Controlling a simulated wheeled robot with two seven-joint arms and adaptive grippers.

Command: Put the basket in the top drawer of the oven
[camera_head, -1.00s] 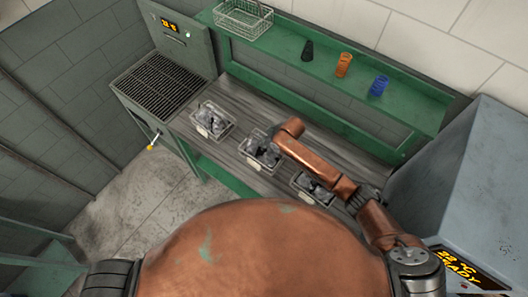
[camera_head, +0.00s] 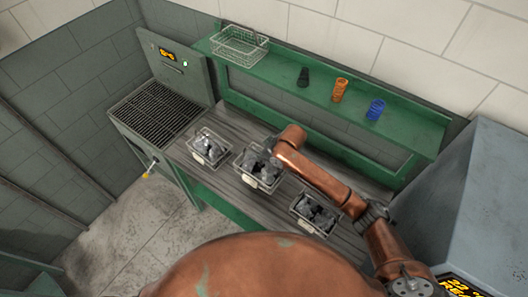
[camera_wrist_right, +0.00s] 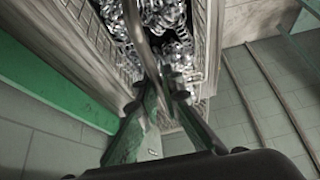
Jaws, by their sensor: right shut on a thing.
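Three wire baskets of metal springs are in a row at the bench: a left one (camera_head: 209,148), a middle one (camera_head: 258,168) and a right one (camera_head: 315,214). My right gripper (camera_head: 272,152) is over the middle basket, its fingers mostly hidden by the arm. In the right wrist view its fingers (camera_wrist_right: 160,82) are shut on the handle of this spring-filled basket (camera_wrist_right: 206,50). I cannot tell how far the basket is above the bench. A grey cabinet with an orange temperature display (camera_head: 468,288), apparently the oven, stands at right; its drawers are hidden. My left gripper is not in view.
A green shelf (camera_head: 320,85) behind the bench (camera_head: 225,182) holds an empty wire basket (camera_head: 238,46) and black, orange and blue coils. A machine with a grille (camera_head: 158,108) stands at left. Open floor (camera_head: 150,230) is in front.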

